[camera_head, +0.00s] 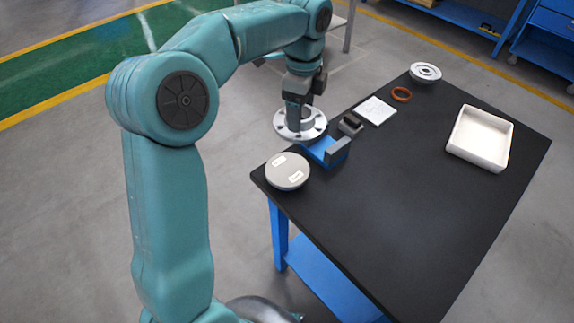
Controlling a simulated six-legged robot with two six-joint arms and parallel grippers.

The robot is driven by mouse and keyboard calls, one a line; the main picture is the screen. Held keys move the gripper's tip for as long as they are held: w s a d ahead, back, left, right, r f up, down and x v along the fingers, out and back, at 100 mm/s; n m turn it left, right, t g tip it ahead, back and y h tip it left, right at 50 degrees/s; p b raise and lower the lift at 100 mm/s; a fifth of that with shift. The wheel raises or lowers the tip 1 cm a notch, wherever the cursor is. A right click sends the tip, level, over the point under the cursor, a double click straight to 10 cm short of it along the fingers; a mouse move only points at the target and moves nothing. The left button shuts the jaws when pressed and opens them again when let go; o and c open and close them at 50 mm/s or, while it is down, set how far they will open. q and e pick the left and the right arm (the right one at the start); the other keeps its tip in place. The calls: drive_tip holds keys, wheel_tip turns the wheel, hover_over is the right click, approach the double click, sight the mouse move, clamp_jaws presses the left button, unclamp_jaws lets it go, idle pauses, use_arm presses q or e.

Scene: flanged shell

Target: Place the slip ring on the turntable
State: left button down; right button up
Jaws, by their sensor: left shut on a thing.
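The slip ring (287,124) appears to be a silver flanged part with holes around its flange. My left gripper (301,104) is shut on its raised middle and holds it at the table's far left edge, beside a blue fixture. The part hides some of what is behind it. The turntable (287,173) appears to be the round grey disc with two white labels, lying flat at the table's near left corner. The held part is behind the disc in the picture and apart from it. My right gripper is not in view.
On the black table (400,210) stand a blue fixture (322,152) with a grey upright block, a small dark-topped block (350,125), a white card (375,110), an orange ring (401,94), another silver round part (425,73) and a white tray (456,148). The near middle is clear.

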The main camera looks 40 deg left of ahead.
use_arm(q)
drive_tip(key=a+r+m, duration=0.1)
drive_tip(key=s+a+r+m, duration=0.1)
drive_tip(key=shift+a+r+m, duration=0.15)
drive_tip(key=shift+a+m, duration=0.15)
drive_tip(key=b, duration=0.2)
hover_over(288, 169)
wheel_tip(288, 169, down, 15)
drive_tip(key=shift+a+f, duration=0.1)
drive_tip(key=shift+f, duration=2.35)
drive_tip(key=shift+r, duration=0.1)
